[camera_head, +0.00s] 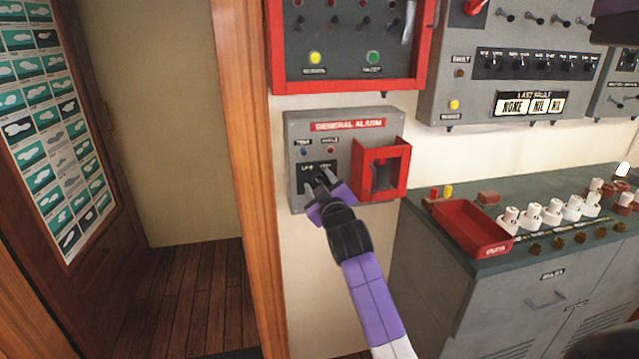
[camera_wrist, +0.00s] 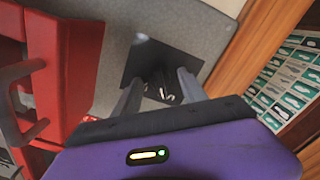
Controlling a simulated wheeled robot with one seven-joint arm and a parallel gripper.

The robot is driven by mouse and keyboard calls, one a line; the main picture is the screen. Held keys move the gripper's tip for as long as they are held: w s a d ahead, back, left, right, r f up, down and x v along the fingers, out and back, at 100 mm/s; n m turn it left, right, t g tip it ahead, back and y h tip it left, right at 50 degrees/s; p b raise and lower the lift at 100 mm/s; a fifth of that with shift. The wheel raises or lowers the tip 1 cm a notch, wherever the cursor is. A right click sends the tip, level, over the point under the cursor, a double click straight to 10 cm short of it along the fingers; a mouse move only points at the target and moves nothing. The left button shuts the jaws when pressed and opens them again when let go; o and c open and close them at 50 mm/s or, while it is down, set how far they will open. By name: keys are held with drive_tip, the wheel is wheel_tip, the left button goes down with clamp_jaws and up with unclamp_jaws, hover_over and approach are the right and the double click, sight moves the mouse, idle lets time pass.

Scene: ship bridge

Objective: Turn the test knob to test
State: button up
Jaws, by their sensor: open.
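The grey general alarm panel (camera_head: 298,125) hangs on the wall, with a red title strip and a dark label plate (camera_head: 311,167) at its lower left. My gripper (camera_head: 321,180) is in front of this plate and hides much of it. In the wrist view, the dark plate (camera_wrist: 143,54) lies beyond my gripper (camera_wrist: 160,92), whose two grey fingers are apart. A small dark knob with light marks (camera_wrist: 162,91) shows between the fingers. I cannot tell whether either finger touches it, and its setting is too small to read.
A red box with a handle (camera_head: 397,160) sits on the panel, right of my gripper. A red-framed board (camera_head: 347,90) hangs above. A wooden post (camera_head: 243,150) stands left. A cabinet with a red tray (camera_head: 470,230) and several white fittings is at right.

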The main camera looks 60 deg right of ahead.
drive_tip(key=shift+w, duration=0.1)
clamp_jaws()
idle(0.4)
drive_tip(key=m, duration=0.3)
drive_tip(key=m+b, duration=0.1)
drive_tip(key=m, duration=0.2)
drive_tip(key=shift+m, duration=0.4)
drive_tip(key=m, duration=0.3)
drive_tip(key=shift+m+b, duration=0.6)
drive_tip(key=shift+m, duration=1.3)
